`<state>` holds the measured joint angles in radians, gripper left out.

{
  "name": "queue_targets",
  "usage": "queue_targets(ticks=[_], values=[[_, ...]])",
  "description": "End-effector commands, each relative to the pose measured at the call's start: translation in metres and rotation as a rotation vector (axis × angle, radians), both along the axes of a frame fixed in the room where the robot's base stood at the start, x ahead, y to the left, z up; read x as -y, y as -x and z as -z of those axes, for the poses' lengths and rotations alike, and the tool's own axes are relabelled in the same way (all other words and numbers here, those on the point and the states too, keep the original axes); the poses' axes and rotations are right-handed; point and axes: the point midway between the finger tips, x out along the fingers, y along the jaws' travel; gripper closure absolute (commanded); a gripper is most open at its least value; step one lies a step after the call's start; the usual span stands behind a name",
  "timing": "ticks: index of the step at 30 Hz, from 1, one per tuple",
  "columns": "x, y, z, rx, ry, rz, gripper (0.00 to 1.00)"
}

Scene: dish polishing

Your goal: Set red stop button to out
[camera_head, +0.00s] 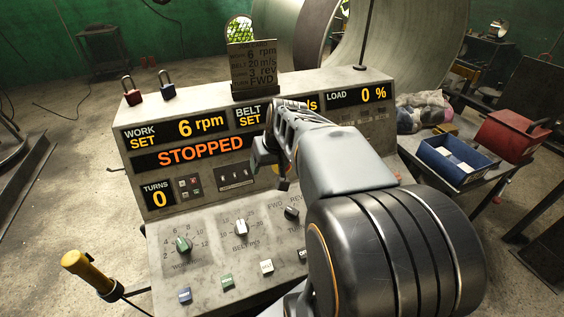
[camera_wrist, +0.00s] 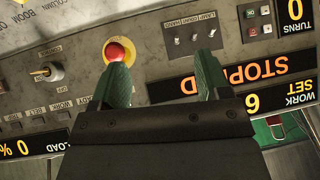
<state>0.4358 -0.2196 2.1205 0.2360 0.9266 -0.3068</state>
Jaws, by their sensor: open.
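The red stop button (camera_wrist: 122,50) on its yellow ring shows in the wrist view, on the upright face of the control panel (camera_head: 215,197). The left green fingertip overlaps its lower edge in the picture; I cannot tell if they touch. My gripper (camera_wrist: 160,72) is open, its two green fingers apart with bare panel between them. In the head view my gripper (camera_head: 270,165) is in front of the panel face, right of the STOPPED display (camera_head: 200,151), and hides most of the button. Whether the button is in or out is not clear.
A row of small toggle switches (camera_wrist: 193,38) is right of the button in the wrist view, and a selector knob (camera_wrist: 45,72) is left. Knobs, including a green one (camera_head: 184,244), stand on the sloped lower panel. Two padlocks (camera_head: 167,86) sit on top.

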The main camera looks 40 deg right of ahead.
Motion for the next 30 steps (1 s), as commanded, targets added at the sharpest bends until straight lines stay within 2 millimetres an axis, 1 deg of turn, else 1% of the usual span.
queue_targets(ticks=[1, 3, 6, 9, 12, 14, 24, 30], values=[[0.026, -0.008, -0.001, 0.004, -0.017, 0.042, 0.30], [0.056, -0.016, -0.002, 0.019, -0.035, 0.078, 0.30], [0.090, -0.022, -0.002, 0.037, -0.052, 0.116, 0.30], [0.110, -0.025, 0.001, 0.049, -0.062, 0.136, 0.30], [0.117, -0.030, 0.009, 0.055, -0.067, 0.145, 0.30], [0.118, -0.033, 0.016, 0.054, -0.068, 0.143, 0.30], [0.114, -0.061, 0.075, 0.053, -0.067, 0.141, 0.30], [0.113, -0.074, 0.103, 0.054, -0.066, 0.142, 0.30]])
